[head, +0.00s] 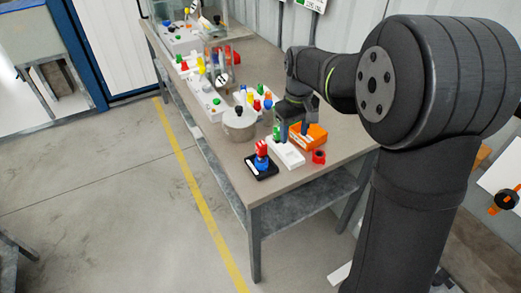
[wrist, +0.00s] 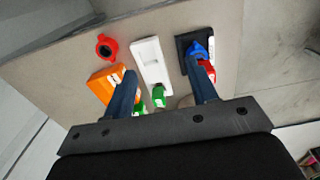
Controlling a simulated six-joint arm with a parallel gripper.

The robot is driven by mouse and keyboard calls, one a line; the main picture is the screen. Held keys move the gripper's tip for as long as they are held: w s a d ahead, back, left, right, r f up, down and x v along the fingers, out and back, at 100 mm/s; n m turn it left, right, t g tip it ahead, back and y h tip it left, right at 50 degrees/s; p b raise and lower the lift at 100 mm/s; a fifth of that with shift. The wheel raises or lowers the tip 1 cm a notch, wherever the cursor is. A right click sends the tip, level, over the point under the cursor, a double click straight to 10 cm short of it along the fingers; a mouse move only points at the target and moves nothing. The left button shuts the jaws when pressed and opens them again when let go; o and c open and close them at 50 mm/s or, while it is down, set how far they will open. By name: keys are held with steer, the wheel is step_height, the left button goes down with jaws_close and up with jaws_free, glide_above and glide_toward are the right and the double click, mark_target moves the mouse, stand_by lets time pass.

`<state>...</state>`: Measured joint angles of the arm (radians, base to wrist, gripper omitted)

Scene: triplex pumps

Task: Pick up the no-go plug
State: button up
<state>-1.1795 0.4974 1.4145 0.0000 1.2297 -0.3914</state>
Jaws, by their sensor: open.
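My gripper (head: 294,126) is open and points down over the near end of the table. In the wrist view its two blue fingers (wrist: 169,72) stand wide apart with nothing held between them. A red piece with a blue part (head: 262,152) stands on a small black base; it also shows in the wrist view (wrist: 208,68), partly behind the right finger. Green pieces (wrist: 158,96) show between the fingers by the end of a white tray (wrist: 150,58). No label is readable, so I cannot tell for sure which piece is the no-go plug.
An orange block (head: 313,136) lies beside the tray, partly behind the left finger in the wrist view. A red ring (head: 319,157) lies near the table edge. A round metal pot (head: 239,125) and several coloured parts stand farther back. Bare table surrounds the red ring.

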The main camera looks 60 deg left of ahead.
step_height(320, 180, up, 6)
glide_above(261, 152)
steer(key=w+a, duration=0.1)
step_height(261, 152, down, 11)
steer(key=shift+w+a+f, duration=0.1)
steer(key=shift+w+a, duration=0.05)
steer(key=shift+a+f, duration=0.1)
steer(key=shift+f, duration=3.05)
jaws_close()
steer(key=shift+r, duration=0.2)
